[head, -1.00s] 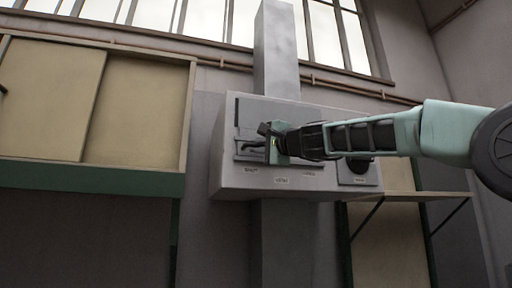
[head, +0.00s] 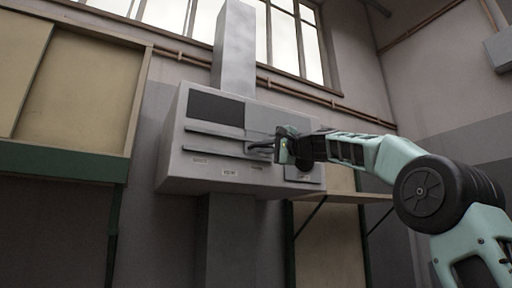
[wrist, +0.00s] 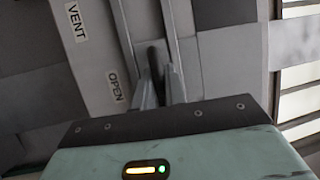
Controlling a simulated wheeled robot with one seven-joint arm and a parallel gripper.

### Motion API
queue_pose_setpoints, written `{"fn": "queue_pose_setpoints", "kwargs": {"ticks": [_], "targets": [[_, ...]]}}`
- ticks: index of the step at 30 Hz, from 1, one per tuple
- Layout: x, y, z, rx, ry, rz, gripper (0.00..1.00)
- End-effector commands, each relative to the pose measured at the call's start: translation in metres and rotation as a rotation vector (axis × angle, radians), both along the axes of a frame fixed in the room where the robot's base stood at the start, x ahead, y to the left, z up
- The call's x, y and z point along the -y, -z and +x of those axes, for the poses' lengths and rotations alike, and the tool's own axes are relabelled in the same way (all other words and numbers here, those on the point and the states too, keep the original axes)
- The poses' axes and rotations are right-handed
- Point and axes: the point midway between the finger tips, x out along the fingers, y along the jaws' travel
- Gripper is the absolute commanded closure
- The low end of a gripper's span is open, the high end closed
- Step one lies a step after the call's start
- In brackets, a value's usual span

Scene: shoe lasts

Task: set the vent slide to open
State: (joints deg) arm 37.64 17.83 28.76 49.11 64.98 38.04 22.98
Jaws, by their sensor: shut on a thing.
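The vent is a grey box (head: 178,165) on the wall. Its slide plate (head: 262,117) sits at the right of two rails, with a dark opening (head: 215,108) uncovered to its left. My gripper (head: 264,147) is shut on the slide's dark handle (wrist: 154,58), which shows between the fingers (wrist: 161,90) in the wrist view. The OPEN label (wrist: 116,87) is close beside the fingers, and the VENT label (wrist: 76,22) is farther off. In the head view the fingers hide most of the handle.
A round dark fitting on a small panel (head: 304,172) is at the box's right end, partly behind my gripper. A shelf (head: 345,197) projects below right. A duct (head: 235,50) rises from the box. A cream sliding-door cabinet (head: 80,90) stands left.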

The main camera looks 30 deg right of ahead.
Motion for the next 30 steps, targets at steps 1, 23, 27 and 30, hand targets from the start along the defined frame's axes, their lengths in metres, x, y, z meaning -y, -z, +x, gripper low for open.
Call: {"fn": "queue_pose_setpoints", "kwargs": {"ticks": [1,23,27,30], "targets": [[0.004,0.001,0.001,-0.002,0.005,0.0,1.0],[0.006,0.003,-0.006,0.0,0.006,0.0,0.79],[0.014,0.011,-0.025,0.001,0.009,-0.001,0.79],[0.024,0.016,-0.046,0.002,0.013,-0.002,0.79]]}}
